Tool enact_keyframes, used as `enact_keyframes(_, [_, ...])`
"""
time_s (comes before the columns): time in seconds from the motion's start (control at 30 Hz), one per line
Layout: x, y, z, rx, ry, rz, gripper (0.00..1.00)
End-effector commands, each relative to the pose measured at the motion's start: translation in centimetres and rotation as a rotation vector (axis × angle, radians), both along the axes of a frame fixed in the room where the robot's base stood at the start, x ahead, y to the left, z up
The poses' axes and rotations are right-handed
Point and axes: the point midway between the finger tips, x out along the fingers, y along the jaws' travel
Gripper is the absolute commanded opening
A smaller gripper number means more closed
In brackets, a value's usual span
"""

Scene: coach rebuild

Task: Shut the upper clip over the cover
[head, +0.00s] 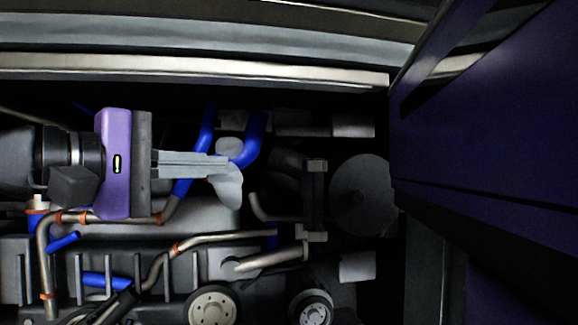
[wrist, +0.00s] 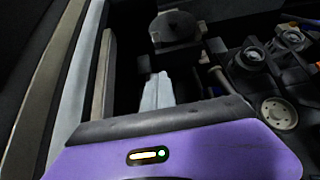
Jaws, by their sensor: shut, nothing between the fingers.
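My gripper (head: 226,165) reaches in from the left in the head view, its grey fingers together and empty. In the wrist view its fingers (wrist: 157,76) also show closed. A round dark grey cover (head: 362,195) lies to the right, well apart from the fingertips. It also shows beyond the fingers in the wrist view (wrist: 178,30). A dark upright bar stands at the cover's left, with a small grey block, which looks like the upper clip (head: 316,165), at its top. A similar block, perhaps the lower clip (head: 312,233), is at its bottom. Whether the clips are open cannot be told.
Blue hoses (head: 253,140) and a pale rounded part (head: 229,190) lie around the fingertips. Metal pipes (head: 270,258) and pulleys (head: 213,305) fill the front. A pale rail (head: 200,68) runs along the back. A dark purple panel (head: 490,150) closes off the right.

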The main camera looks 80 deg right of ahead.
Motion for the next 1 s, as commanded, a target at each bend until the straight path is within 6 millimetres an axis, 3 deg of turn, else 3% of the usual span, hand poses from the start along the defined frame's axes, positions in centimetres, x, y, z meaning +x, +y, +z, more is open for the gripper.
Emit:
enact_keyframes(0.23, [-0.2,-0.3,0.0,-0.002,0.000,0.001,0.00])
enact_keyframes(0.37, [-0.9,-1.5,0.1,-0.001,-0.002,-0.001,0.00])
enact_keyframes(0.8, [-5.5,-8.5,0.2,-0.003,-0.001,-0.002,0.00])
enact_keyframes(1.0, [-8.1,-9.1,0.2,-0.003,-0.001,0.001,0.00])
